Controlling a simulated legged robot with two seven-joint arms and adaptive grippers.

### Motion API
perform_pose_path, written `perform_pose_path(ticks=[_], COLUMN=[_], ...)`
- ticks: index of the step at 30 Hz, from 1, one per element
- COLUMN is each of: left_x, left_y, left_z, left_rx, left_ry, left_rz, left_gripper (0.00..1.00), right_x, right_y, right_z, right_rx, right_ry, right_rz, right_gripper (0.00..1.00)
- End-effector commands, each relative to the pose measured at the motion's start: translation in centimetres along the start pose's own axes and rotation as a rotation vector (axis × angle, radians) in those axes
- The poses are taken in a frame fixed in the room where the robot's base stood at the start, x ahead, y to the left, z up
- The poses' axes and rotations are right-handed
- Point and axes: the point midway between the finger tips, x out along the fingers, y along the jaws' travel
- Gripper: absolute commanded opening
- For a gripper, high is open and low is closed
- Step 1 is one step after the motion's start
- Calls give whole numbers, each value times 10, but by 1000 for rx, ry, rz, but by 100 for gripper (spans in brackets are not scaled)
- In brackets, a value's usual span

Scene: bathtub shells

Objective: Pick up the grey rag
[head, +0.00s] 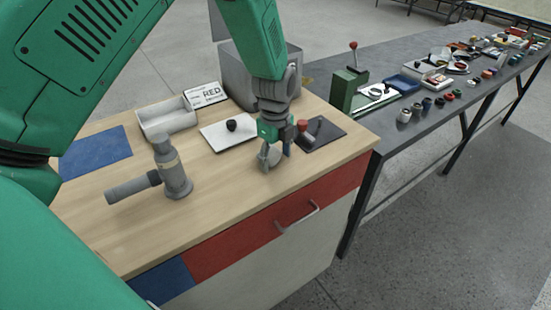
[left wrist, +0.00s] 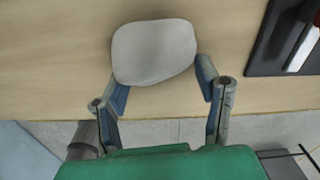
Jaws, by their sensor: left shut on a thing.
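The grey rag (left wrist: 153,52) shows in the left wrist view as a pale, rounded, flattish piece between and beyond my fingertips. My left gripper (left wrist: 162,85) is shut on it, with one finger at each side. In the head view my left gripper (head: 273,152) points down over the front part of the wooden bench top, and the rag is small there and largely hidden by the fingers. I cannot tell whether the rag still touches the bench. My right gripper is not in view.
On the bench top (head: 225,205) stand a grey pipe fitting (head: 174,175), a grey tray (head: 168,119), a "RED" sign (head: 205,95), a white plate with a black knob (head: 231,126) and a dark plate (head: 322,133) close right of my gripper. A long cluttered table (head: 440,85) extends right.

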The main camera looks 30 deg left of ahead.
Motion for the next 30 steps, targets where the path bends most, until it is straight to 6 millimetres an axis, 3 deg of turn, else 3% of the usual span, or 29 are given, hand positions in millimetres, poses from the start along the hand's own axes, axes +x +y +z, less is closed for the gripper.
perform_pose_path(ticks=[5,18,30], left_x=[-4,-86,-99], left_y=[4,2,2], left_z=[-3,-4,-4], left_rx=[-1,0,0], left_ry=[-6,-5,-5], left_rz=[15,8,10], left_gripper=[29,29,29], right_x=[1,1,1], right_y=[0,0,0], right_z=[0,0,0], right_rx=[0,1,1], right_ry=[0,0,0], right_rz=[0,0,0], right_gripper=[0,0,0])
